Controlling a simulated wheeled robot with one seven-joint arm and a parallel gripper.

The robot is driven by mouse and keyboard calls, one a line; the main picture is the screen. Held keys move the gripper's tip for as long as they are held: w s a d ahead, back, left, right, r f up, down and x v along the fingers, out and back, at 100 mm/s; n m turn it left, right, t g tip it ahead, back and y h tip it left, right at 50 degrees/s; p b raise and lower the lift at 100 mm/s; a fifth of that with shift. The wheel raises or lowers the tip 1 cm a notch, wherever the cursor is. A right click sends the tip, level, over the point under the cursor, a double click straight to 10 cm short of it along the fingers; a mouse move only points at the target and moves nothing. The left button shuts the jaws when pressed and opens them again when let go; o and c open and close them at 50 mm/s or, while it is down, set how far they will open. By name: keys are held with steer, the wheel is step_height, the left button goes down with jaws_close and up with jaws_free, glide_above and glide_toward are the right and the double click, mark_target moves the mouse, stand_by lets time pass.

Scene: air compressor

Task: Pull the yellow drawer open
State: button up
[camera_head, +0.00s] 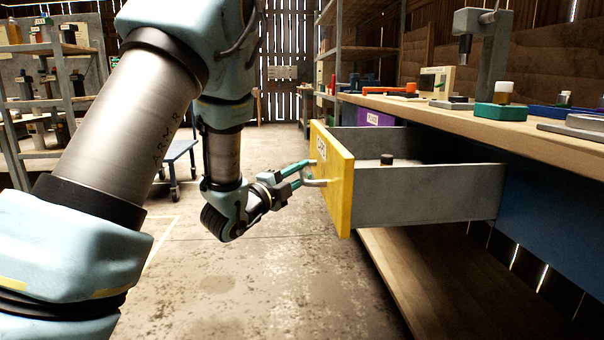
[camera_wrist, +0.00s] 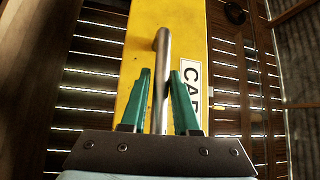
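The yellow drawer (camera_head: 338,185) stands far out from under the workbench, its grey side and part of its inside showing. Its yellow front also shows in the wrist view (camera_wrist: 197,30), with a partly visible white label. A metal bar handle (camera_head: 315,183) is fixed to the front; in the wrist view the handle (camera_wrist: 161,60) runs between my fingers. My gripper (camera_head: 305,173) has two green fingers, one on each side of the handle. In the wrist view, the fingers (camera_wrist: 160,78) stand apart with narrow gaps beside the bar, so it looks open around the handle.
A dark round object (camera_head: 387,159) is in the drawer. The workbench (camera_head: 455,118) above holds tools and small boxes. A lower wooden shelf (camera_head: 425,285) lies below the drawer. A blue cart (camera_head: 178,150) and shelves are behind my arm. Floor in front of the drawer is clear.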

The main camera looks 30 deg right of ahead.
steer(key=o, duration=0.3)
steer(key=p+v, duration=0.1)
steer(key=v, duration=0.9)
steer(key=shift+s+a, duration=0.25)
steer(key=shift+a, duration=0.1)
steer(key=w+a+f+n+t+y, duration=0.1)
steer(key=w+a+f+n+y, duration=0.3)
steer(key=w+a+n+y, duration=0.25)
steer(key=w+a+f+n+t+y, duration=0.1)
steer(key=w+a+f+n+y, duration=0.25)
steer(key=a+n+y, duration=0.4)
steer(key=s+a+f+n+g+y, duration=0.2)
steer(key=s+a+n+g+y, duration=0.2)
steer(key=s+a+n+g, duration=0.85)
steer(key=s+a+r+t+p, duration=0.1)
steer(key=r+p, duration=0.8)
steer(key=s+r+n+t+p, duration=0.1)
steer(key=r+p, duration=0.9)
steer(key=s+a+r+n+t+p, duration=0.1)
steer(key=r+t+p, duration=0.1)
steer(key=r+p, duration=0.8)
steer(key=shift+s+a, duration=0.2)
steer(key=shift+a, duration=0.1)
